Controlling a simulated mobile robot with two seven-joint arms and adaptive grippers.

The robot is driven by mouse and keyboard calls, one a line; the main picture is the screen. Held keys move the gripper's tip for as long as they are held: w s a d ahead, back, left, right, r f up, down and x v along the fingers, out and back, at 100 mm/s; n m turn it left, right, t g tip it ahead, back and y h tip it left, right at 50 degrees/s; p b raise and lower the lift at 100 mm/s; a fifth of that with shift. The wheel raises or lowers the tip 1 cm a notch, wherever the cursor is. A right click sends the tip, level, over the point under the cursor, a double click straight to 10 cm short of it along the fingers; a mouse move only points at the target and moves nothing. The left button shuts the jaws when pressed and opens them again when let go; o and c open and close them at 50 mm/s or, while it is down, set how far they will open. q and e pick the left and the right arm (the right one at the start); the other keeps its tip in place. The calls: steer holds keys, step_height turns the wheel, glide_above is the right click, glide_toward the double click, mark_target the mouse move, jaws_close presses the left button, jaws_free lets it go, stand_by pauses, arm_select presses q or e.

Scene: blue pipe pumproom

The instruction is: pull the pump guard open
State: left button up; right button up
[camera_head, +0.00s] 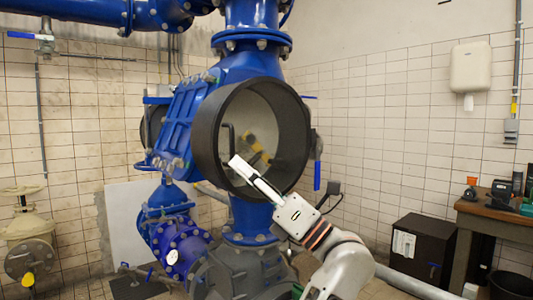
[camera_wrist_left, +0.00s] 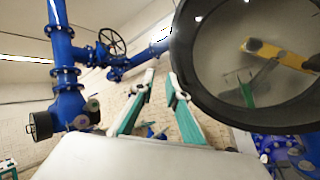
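The pump guard (camera_head: 208,145) is a thick black ring with a clear round pane, at the middle of the head view on the blue pipework. A dark bracket-shaped handle (camera_head: 232,137) shows at the left of its pane. My left gripper (camera_head: 237,163) is in front of the pane, its fingertips just below the handle in the picture; I cannot tell whether they touch it. In the left wrist view the guard (camera_wrist_left: 187,45) fills the upper right, and my left gripper's fingers (camera_wrist_left: 160,82) are apart with nothing seen between them. My right gripper is not in view.
Blue pipes and flanges (camera_head: 250,65) stand around the guard. A blue lever (camera_head: 317,175) hangs at its right. A wooden bench (camera_head: 490,210) and a dark cabinet (camera_head: 422,245) stand at the right.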

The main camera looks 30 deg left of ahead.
mark_target(233, 146)
arm_select(q)
step_height(233, 146, up, 4)
steer(key=w+d+n+t+h+b, duration=0.2)
steer(key=n+t+h, duration=0.15)
steer(key=h, duration=0.35)
steer(key=shift+n+g, duration=0.25)
steer(key=shift+w+a+r, duration=0.1)
steer(key=shift+w+a, duration=0.15)
steer(key=shift+a, duration=1.05)
steer(key=shift+w+a, duration=0.3)
steer(key=shift+a, duration=0.95)
steer(key=shift+w+a+r, duration=0.1)
steer(key=shift+w+a, duration=0.15)
steer(key=shift+a, duration=1.05)
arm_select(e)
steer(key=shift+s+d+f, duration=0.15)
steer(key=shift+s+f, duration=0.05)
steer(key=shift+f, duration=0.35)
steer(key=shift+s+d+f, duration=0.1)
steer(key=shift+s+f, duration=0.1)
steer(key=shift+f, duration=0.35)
arm_select(q)
jaws_close()
steer(key=shift+d, duration=0.2)
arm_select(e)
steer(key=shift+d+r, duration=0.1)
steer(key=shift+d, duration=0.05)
